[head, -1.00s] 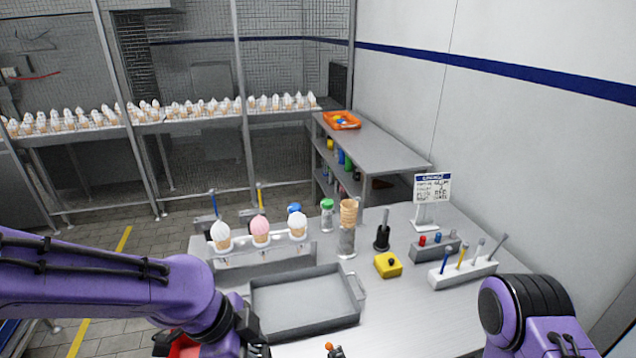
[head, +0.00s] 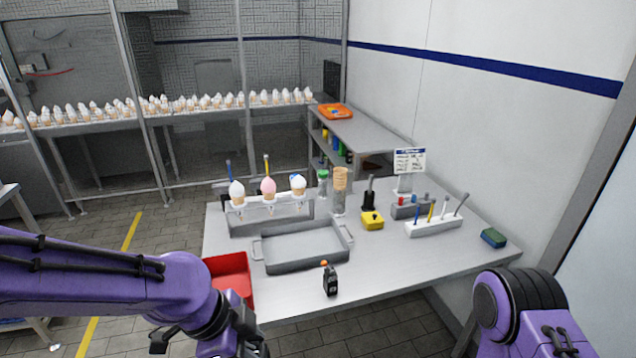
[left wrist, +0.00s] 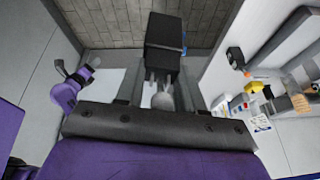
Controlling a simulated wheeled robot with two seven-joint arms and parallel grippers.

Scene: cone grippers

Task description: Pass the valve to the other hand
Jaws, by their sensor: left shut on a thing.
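My left gripper (left wrist: 160,92) is shut on a dark block-like thing with pale grey prongs, which I take to be the valve (left wrist: 165,42). In the left wrist view the block sticks out beyond the fingers, with the prongs between them. In the head view my left gripper (head: 245,345) is at the bottom edge, in front of the table's near left corner. Its fingertips and the valve are mostly cut off there. My right arm shows at the lower right of the head view, and its purple links show at the left of the wrist view. I cannot make out the right gripper's fingers.
The grey table (head: 400,262) bears a metal tray (head: 300,250), an ice-cream cone stand (head: 270,222), a yellow block (head: 372,221), a tool holder (head: 433,228) and a small black device (head: 330,281) near the front edge. A red bin (head: 230,270) stands at the left.

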